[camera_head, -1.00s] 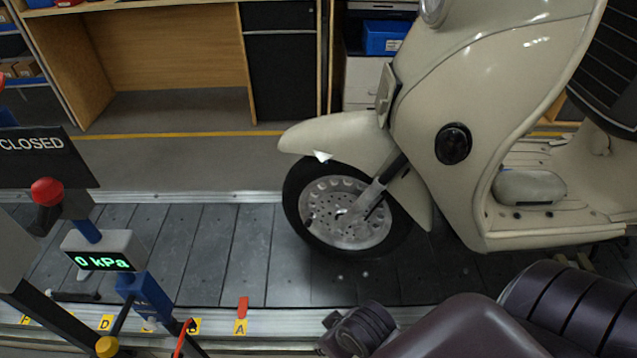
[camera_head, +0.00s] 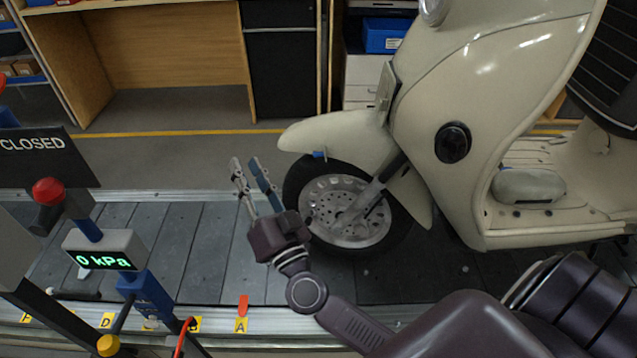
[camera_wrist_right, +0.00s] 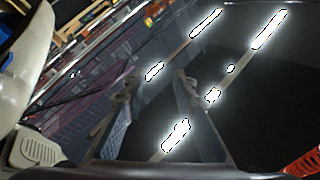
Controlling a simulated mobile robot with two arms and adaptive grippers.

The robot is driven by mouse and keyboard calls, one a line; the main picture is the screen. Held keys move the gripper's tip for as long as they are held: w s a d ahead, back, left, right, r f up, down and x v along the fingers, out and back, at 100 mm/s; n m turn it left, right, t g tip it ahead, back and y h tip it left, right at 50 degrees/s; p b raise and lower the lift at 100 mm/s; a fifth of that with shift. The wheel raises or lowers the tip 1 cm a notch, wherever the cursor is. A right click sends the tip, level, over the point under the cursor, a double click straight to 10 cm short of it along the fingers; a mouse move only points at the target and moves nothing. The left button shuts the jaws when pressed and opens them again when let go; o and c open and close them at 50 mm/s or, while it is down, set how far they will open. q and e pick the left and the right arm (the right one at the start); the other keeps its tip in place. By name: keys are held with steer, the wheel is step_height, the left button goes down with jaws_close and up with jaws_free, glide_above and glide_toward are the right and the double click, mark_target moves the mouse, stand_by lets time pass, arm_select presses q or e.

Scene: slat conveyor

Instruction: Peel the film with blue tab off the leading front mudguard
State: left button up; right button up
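The front mudguard (camera_head: 340,137) of the cream scooter arches over its front wheel in the middle of the head view. A small blue tab (camera_head: 319,154) sticks out at its lower edge, above the tyre. The film itself cannot be made out. My right gripper (camera_head: 246,163) is to the left of the wheel and tab, fingers pointing up and away, apart from the scooter. It is open and empty; the wrist view shows its two fingers (camera_wrist_right: 156,92) apart. My left gripper is not in view.
The scooter stands on a grey slat conveyor (camera_head: 200,235). Slats between post and gripper are clear. Wooden shelving (camera_head: 165,50) stands behind.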

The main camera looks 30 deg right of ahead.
steer(key=w+d+f+m+g+h, duration=0.1)
steer(key=d+f+m+g+h, duration=0.25)
steer(key=d+m+h, duration=0.35)
steer(key=m+g+h, duration=0.2)
steer(key=g+h, duration=0.3)
glide_toward(324, 152)
steer(key=x, duration=0.7)
steer(key=shift+d+f, duration=0.55)
steer(key=shift+f, duration=0.05)
steer(key=shift+c, duration=0.2)
jaws_close()
steer(key=shift+o, duration=0.2)
jaws_free()
steer(key=shift+s+a, duration=0.1)
steer(key=shift+a, duration=0.05)
